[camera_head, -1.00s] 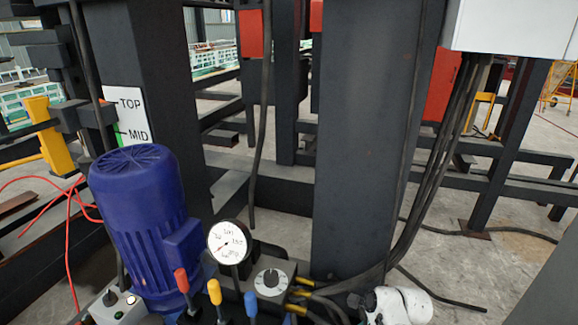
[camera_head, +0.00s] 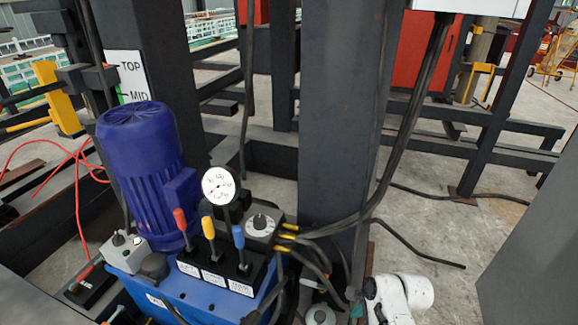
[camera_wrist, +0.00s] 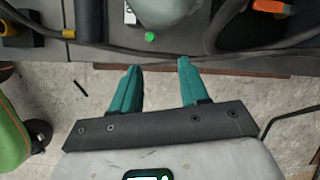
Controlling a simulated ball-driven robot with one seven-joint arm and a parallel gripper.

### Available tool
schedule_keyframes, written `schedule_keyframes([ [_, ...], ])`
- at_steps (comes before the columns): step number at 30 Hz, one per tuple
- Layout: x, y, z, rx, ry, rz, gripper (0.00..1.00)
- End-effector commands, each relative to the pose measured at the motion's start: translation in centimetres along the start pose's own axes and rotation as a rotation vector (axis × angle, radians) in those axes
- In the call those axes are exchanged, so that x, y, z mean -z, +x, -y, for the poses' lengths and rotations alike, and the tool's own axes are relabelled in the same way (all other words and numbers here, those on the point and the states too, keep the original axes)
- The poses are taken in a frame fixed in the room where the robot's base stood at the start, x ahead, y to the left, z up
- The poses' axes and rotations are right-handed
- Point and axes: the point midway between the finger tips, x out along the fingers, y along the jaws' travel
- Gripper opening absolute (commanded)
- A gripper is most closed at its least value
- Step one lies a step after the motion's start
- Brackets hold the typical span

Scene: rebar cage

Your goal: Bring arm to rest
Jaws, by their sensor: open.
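My gripper (camera_wrist: 160,88) shows in the wrist view with its two teal fingers apart and nothing between them. Its fingertips point toward a dark ledge (camera_wrist: 100,62) that carries hoses and a green button (camera_wrist: 150,37). I cannot tell how far the tips are from the ledge. In the head view, a white part of my arm (camera_head: 398,296) shows at the bottom right of the hydraulic unit. The gripper itself does not show there.
A blue motor (camera_head: 147,180) stands on a blue hydraulic unit with a gauge (camera_head: 219,185) and red, yellow and blue levers (camera_head: 210,228). Black hoses (camera_head: 400,150) run beside a dark column (camera_head: 335,110). Open concrete floor (camera_head: 440,225) lies to the right.

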Motion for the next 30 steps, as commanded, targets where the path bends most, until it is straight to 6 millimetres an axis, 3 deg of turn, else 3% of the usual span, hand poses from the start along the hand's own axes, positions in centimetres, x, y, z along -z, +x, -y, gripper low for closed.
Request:
schedule_keyframes([
  [7, 0.7, -0.1, -4.9, -0.007, -0.280, -0.034, 0.45],
  [11, 1.6, -1.0, -9.2, -0.022, -0.507, -0.070, 0.45],
  [21, 5.3, -7.5, -22.2, -0.146, -1.192, -0.202, 0.45],
  [30, 7.3, -13.9, -29.5, -0.292, -1.571, -0.267, 0.45],
])
